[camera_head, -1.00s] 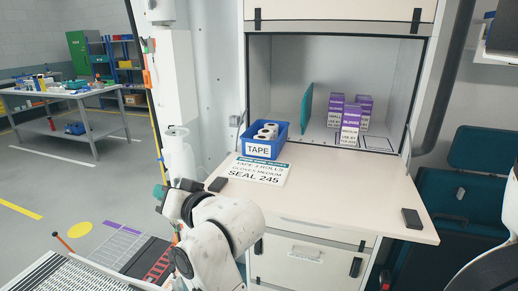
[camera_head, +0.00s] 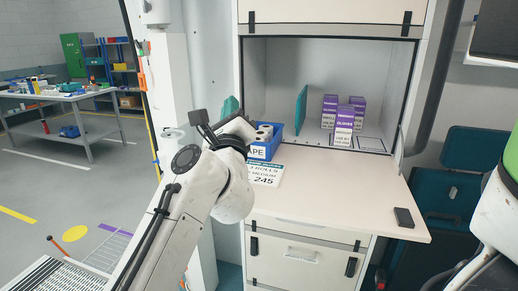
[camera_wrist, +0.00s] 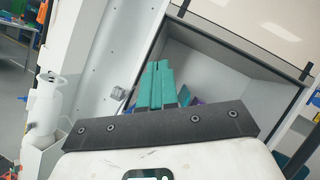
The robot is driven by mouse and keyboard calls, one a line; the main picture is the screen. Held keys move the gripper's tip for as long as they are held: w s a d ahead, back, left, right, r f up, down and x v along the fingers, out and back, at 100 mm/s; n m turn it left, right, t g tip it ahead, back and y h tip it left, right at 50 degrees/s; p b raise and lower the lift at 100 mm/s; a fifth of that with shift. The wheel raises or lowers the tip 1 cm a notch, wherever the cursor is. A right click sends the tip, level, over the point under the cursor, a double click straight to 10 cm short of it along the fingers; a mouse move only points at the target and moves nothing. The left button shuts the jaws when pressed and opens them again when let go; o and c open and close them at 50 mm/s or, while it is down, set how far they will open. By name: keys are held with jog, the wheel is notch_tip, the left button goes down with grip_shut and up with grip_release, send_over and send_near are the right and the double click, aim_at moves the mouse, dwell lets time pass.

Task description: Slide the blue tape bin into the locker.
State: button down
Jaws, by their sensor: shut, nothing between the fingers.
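The blue tape bin (camera_head: 274,147) stands upright on the left of the pale counter, in front of the locker, with white tape rolls in it. My arm hides its left side and part of its TAPE label. The locker (camera_head: 375,75) is an open grey recess behind the counter, with a teal divider (camera_head: 301,110) standing in it. My gripper (camera_head: 230,105) is up beside the bin's left, its teal fingers partly hidden by my wrist; I cannot tell whether it touches the bin. In the wrist view its fingers (camera_wrist: 160,86) are together and empty, pointing toward the locker.
Several purple glove boxes (camera_head: 344,125) stand right of the divider, beside an outlined patch (camera_head: 371,144) on the locker floor. A printed card (camera_head: 266,174) lies before the bin. A dark block (camera_head: 404,217) sits at the counter's right. The counter's middle is clear.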

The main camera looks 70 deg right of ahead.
aim_at(276, 125)
jog(key=s+a+f+m+g+y, duration=0.1)
jog(key=f+m+g, duration=0.1)
jog(key=f+m, duration=0.1)
jog(key=s+a+f+m+g+y, duration=0.1)
jog(key=f+m+g, duration=0.2)
jog(key=f+m, duration=0.1)
jog(key=s+a+f+m+g+y, duration=0.1)
jog(key=s+a+f+m+g, duration=0.1)
jog(key=f+m, duration=0.2)
jog(key=shift+f, duration=0.95)
jog(key=d+p, duration=0.1)
jog(key=d, duration=0.3)
jog(key=w+d+p, duration=0.1)
jog(key=d+p, duration=0.1)
jog(key=d, duration=0.3)
jog(key=d+p, duration=0.2)
jog(key=d, duration=0.2)
jog(key=shift+w+d, duration=0.15)
jog(key=shift+d, duration=0.25)
jog(key=shift+d, duration=0.1)
